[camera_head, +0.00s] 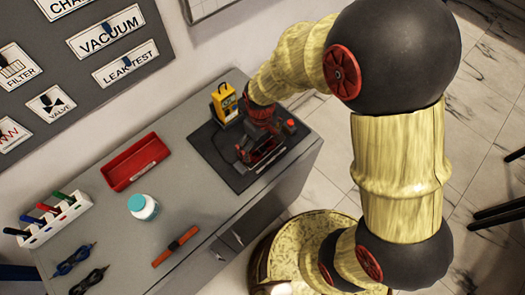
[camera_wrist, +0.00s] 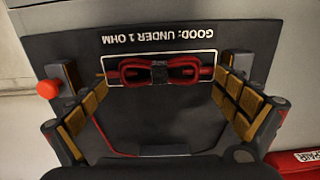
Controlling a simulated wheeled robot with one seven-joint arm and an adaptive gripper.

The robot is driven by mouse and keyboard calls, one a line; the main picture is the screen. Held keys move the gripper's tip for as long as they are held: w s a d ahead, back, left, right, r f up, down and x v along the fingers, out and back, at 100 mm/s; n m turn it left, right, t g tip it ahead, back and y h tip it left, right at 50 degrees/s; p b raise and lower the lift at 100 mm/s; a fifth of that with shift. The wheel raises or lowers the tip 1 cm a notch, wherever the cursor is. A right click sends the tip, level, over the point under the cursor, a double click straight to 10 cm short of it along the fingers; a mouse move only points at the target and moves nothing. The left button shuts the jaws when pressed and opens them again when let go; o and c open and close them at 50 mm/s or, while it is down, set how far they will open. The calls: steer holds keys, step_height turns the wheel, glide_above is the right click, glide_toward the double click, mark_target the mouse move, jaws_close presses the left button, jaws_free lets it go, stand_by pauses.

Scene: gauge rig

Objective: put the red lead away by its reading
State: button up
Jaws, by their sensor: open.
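The red lead (camera_wrist: 135,72) lies coiled, with a black band around its middle, inside a white outlined box on the black mat (camera_wrist: 210,47) in the wrist view. The mat reads "GOOD: UNDER 1 OHM", upside down in that view. My gripper (camera_wrist: 160,78) is open, with one finger on each side of the lead; I cannot tell whether they touch it. In the head view my gripper (camera_head: 260,150) is over the mat and largely hides the lead. A yellow meter (camera_head: 224,103) stands at the mat's back edge; its reading is too small to make out.
A red tray (camera_head: 135,162) sits left of the mat; its label in the wrist view (camera_wrist: 305,158) is partly cut off.

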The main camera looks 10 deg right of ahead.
mark_target(261, 150)
steer(key=shift+f, duration=0.1)
steer(key=shift+c, duration=1.3)
steer(key=shift+s, duration=0.1)
steer(key=c, duration=1.1)
steer(key=shift+f, duration=0.1)
steer(key=shift+c, duration=0.3)
steer(key=shift+r, duration=0.4)
steer(key=r, duration=0.1)
steer(key=r+p, duration=0.2)
steer(key=shift+s+r, duration=0.35)
steer(key=shift+r, duration=0.05)
steer(key=s+r+p, duration=0.4)
steer(key=s+r, duration=0.4)
steer(key=s, duration=0.5)
steer(key=shift+r, duration=0.3)
